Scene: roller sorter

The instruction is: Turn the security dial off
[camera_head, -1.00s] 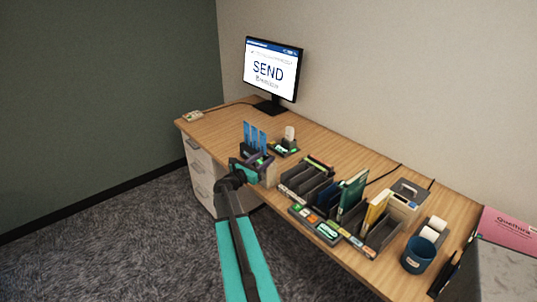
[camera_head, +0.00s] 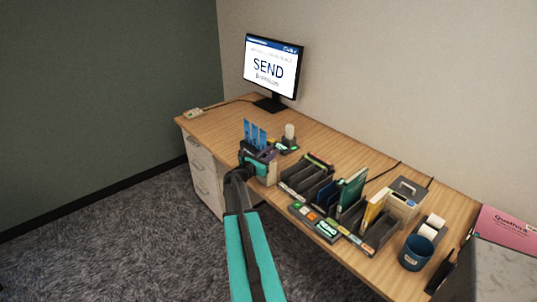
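My gripper (camera_head: 262,155) is over the left half of the desk, in front of a dark holder with blue upright pieces (camera_head: 255,134). Its fingers overlap the holder and the block beside it, so I cannot tell whether it is open or shut or touches anything. A small dark unit with a pale upright cylinder (camera_head: 289,132) and a green-lit face stands just right of and behind the gripper. No part is clearly readable as the security dial. That unit may be it, but the view is too small to tell.
The wooden desk (camera_head: 215,126) carries a monitor reading SEND (camera_head: 270,68) and a small box (camera_head: 193,112) at its left end.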

